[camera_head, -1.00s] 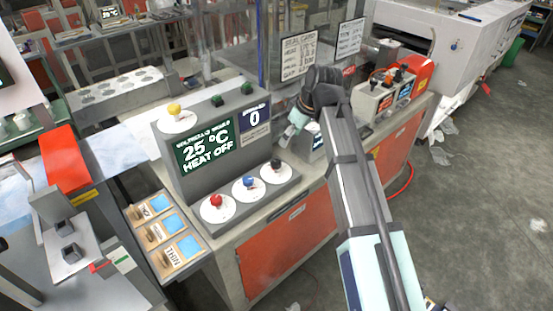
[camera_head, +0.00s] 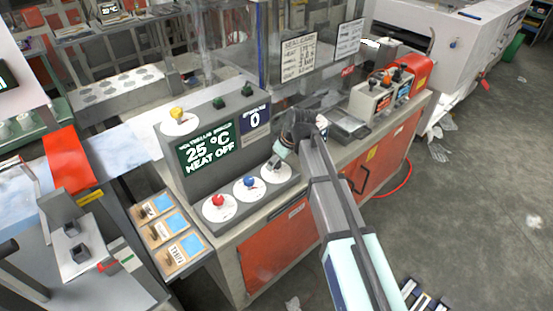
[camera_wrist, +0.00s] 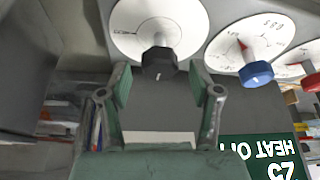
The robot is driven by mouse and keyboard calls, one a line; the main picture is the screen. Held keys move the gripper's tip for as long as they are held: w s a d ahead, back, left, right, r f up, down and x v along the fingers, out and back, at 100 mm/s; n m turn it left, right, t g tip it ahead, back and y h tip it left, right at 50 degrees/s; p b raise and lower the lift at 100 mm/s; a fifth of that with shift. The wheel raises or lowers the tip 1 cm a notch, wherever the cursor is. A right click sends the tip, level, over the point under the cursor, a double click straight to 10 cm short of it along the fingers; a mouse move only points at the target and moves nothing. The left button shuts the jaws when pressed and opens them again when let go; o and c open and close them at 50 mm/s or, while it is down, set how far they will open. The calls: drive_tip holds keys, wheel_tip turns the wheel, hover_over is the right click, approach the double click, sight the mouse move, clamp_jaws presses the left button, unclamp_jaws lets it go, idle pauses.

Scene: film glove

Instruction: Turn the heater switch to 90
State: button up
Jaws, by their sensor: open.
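The grey control panel (camera_head: 190,178) has a screen (camera_head: 208,146) reading 25 °C, HEAT OFF. A row of white dials on its lower ledge carries a red knob (camera_head: 218,200), a blue knob (camera_head: 250,182) and, at the right end, a black knob (camera_wrist: 158,63). In the head view my gripper (camera_head: 279,160) is over the right-end dial and largely hides its knob. In the wrist view my gripper (camera_wrist: 160,74) is open, with one finger on each side of the black knob. Contact cannot be told. The black knob's dial (camera_wrist: 128,22) has small print I cannot read.
The blue knob's dial (camera_wrist: 228,50) lies close beside the gripper. A yellow knob (camera_head: 177,114) and green buttons sit on top of the panel. Wooden switch plates (camera_head: 165,232) are at front left. A grey control box (camera_head: 372,104) stands further right on the bench.

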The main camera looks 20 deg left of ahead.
drive_tip(key=shift+f, duration=0.1)
drive_tip(key=shift+c, duration=0.3)
drive_tip(key=c, duration=1.1)
drive_tip(key=shift+m, duration=0.3)
drive_tip(key=m+t+b, duration=0.1)
drive_tip(key=m, duration=0.2)
drive_tip(key=shift+s+f+h, duration=0.1)
drive_tip(key=shift+h, duration=0.2)
drive_tip(key=m+t, duration=0.1)
drive_tip(key=m, duration=0.1)
drive_tip(key=m+h+b, duration=0.1)
drive_tip(key=m, duration=0.2)
drive_tip(key=shift+a+m+t+h+b, duration=0.1)
drive_tip(key=shift+m+t+h+b, duration=0.2)
drive_tip(key=shift+t, duration=0.1)
drive_tip(key=m+h+b, duration=0.1)
drive_tip(key=m+h, duration=0.1)
drive_tip(key=m, duration=0.3)
drive_tip(key=shift+m+h+b, duration=0.6)
drive_tip(key=shift+m+h, duration=0.1)
drive_tip(key=shift+m, duration=1.2)
